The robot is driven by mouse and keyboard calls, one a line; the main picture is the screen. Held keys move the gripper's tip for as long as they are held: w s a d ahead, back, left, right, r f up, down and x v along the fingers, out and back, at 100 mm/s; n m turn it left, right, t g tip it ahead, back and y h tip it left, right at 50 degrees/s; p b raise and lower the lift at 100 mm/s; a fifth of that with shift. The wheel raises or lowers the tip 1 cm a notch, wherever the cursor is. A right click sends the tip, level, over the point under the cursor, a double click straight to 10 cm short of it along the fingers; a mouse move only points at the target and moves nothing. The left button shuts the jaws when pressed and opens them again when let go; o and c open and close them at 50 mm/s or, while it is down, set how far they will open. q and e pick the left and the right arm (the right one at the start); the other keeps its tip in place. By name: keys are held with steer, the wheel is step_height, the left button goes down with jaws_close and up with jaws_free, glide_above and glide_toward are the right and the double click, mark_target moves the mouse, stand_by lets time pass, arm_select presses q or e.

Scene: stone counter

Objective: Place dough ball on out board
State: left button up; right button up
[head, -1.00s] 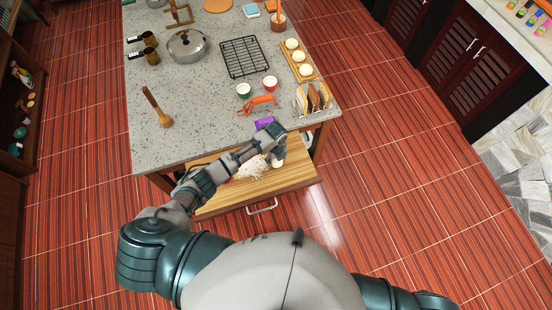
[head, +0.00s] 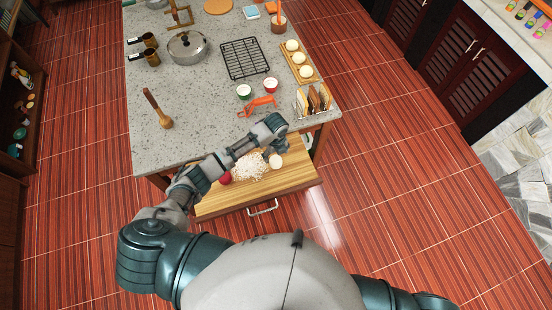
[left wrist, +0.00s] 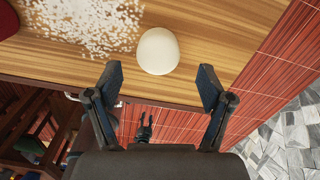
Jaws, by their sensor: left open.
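A round cream dough ball (head: 275,161) rests on the wooden pull-out board (head: 292,179) at the counter's front, right of a patch of scattered white flour (head: 250,166). My left gripper (head: 281,147) is open just behind the ball, seen from the head. In the left wrist view the dough ball (left wrist: 158,51) lies beyond the two spread fingertips of the gripper (left wrist: 160,72), apart from them, and the board (left wrist: 225,40) runs under it. Three similar dough balls (head: 299,57) sit in a row on a wooden tray (head: 314,79) at the counter's right.
A red object (head: 225,178) lies on the board left of the flour. The stone counter (head: 205,110) holds a lidded pot (head: 187,46), a black rack (head: 244,59), small bowls (head: 244,91), an orange-red tool (head: 258,105) and a toast rack (head: 314,99) at its right front corner.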

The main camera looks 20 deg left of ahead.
mark_target(276, 162)
arm_select(q)
step_height(276, 162, up, 6)
stand_by(0.7)
